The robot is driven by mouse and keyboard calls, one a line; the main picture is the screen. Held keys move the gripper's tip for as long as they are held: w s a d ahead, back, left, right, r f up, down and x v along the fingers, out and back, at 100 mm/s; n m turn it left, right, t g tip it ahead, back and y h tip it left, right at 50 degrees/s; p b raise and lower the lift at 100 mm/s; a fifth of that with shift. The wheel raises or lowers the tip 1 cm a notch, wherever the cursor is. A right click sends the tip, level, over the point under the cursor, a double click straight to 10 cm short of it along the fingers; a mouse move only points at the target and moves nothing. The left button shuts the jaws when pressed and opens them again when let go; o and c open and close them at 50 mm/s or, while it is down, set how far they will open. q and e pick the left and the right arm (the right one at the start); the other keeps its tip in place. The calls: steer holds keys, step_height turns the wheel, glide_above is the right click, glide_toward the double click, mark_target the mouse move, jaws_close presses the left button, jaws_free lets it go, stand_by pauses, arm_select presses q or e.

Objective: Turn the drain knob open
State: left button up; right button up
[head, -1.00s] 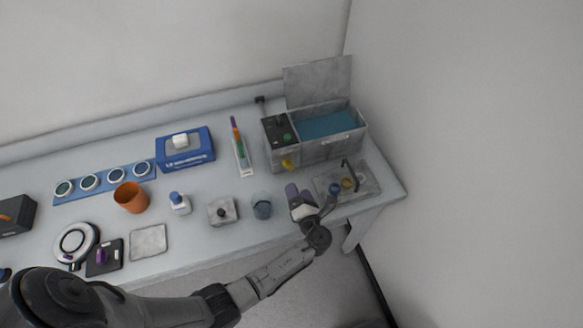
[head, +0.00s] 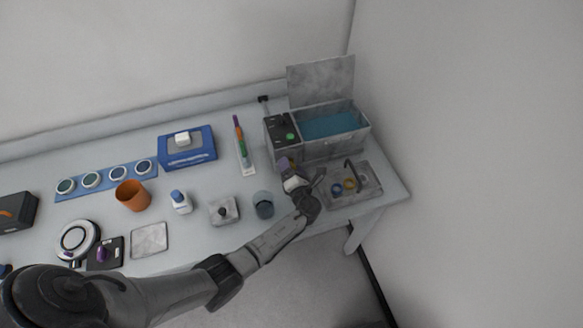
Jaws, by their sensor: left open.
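The drain knob (head: 294,165) is a small yellow part low on the front of the grey tank unit (head: 335,151), which holds blue liquid. It is largely hidden behind my gripper. My right gripper is not in view.
A sink tray (head: 368,192) with a dark tap and blue and yellow rings lies right of my gripper. A bluish glass (head: 263,204) and a grey block with a black knob (head: 223,211) stand to the left. The tank's lid (head: 321,80) stands raised behind.

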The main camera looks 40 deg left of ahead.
arm_select(q)
steer(key=c, duration=0.9)
steer(key=shift+n, duration=0.3)
steer(key=n, duration=0.3)
steer(key=shift+b, duration=0.35)
steer(key=n, duration=0.2)
steer(key=shift+n+b, duration=0.3)
steer(key=n+b, duration=0.1)
steer(key=n, duration=0.2)
steer(key=shift+n, duration=0.7)
